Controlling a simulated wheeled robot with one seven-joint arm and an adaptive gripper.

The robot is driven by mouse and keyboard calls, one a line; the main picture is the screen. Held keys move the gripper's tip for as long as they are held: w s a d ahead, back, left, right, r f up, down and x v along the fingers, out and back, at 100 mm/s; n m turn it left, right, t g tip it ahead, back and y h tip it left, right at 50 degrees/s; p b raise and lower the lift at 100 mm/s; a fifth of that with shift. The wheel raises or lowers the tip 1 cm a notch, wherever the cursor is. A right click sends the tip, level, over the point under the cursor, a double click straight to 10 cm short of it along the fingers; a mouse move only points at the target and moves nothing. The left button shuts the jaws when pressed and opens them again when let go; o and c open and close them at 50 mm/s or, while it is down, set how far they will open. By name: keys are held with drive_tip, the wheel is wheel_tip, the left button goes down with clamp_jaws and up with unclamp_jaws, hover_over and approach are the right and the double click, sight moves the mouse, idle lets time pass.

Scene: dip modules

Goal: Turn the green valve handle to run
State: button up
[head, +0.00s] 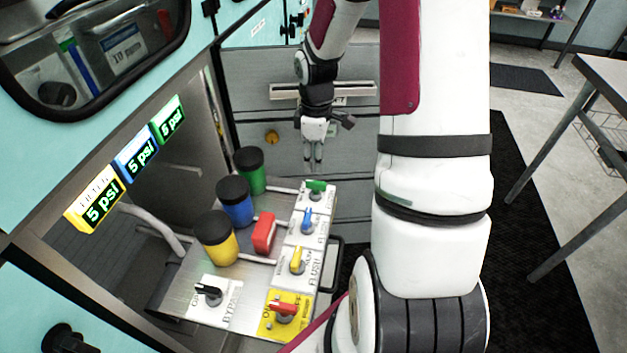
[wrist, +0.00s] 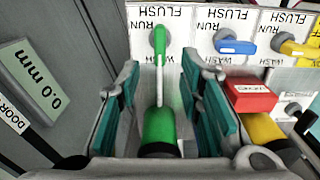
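The green valve handle (head: 316,186) sits on a white labelled plate at the far end of the valve row. In the wrist view the green handle (wrist: 159,45) lies straight ahead, its length pointing down the picture over the WASH lettering. The RUN lettering is left of it and FLUSH above it. My gripper (head: 313,158) hangs above and behind the green valve, pointing down. In the wrist view my gripper (wrist: 161,78) has its teal-padded fingers apart, with nothing held between them. The handle shows in the gap beyond the fingertips, and I see no contact.
Blue (head: 307,221) and yellow (head: 297,261) valve handles stand nearer in the row, then a red one (head: 284,308). Black-capped green (head: 250,171), blue (head: 235,202) and yellow (head: 217,238) bottles and a red block (head: 264,232) stand left of them.

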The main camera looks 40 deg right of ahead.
sight(316, 181)
wheel_tip(316, 181, down, 8)
drive_tip(key=shift+f+b, duration=0.1)
drive_tip(key=shift+b, duration=0.5)
clamp_jaws()
